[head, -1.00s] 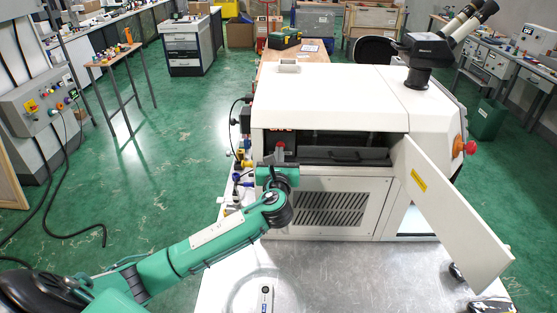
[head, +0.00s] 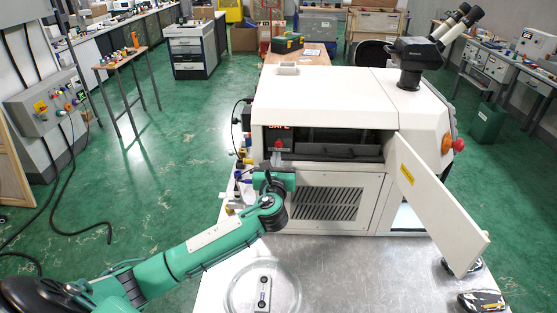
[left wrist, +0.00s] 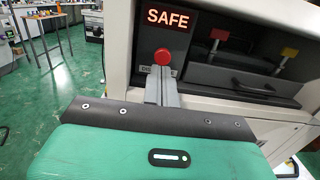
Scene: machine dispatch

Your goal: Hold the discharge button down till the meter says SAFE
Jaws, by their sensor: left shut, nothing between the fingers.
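The lit meter (left wrist: 168,18) reads SAFE in the left wrist view. It also shows in the head view (head: 279,127), partly cut off by the edge of the machine's housing. The round red discharge button (left wrist: 164,57) sits just below the meter, inside the machine's open front bay; the head view also shows it (head: 278,143). My left gripper (left wrist: 162,72) is shut and empty, its grey fingers pointing at the button from just in front and below. I cannot tell whether the fingertips touch it. My right gripper is not in view.
The white machine (head: 330,95) has its front door (head: 432,200) swung open to the right. A black-handled drawer (left wrist: 240,80) and red and yellow parts lie right of the button. A small device (head: 263,292) lies on the metal table in front.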

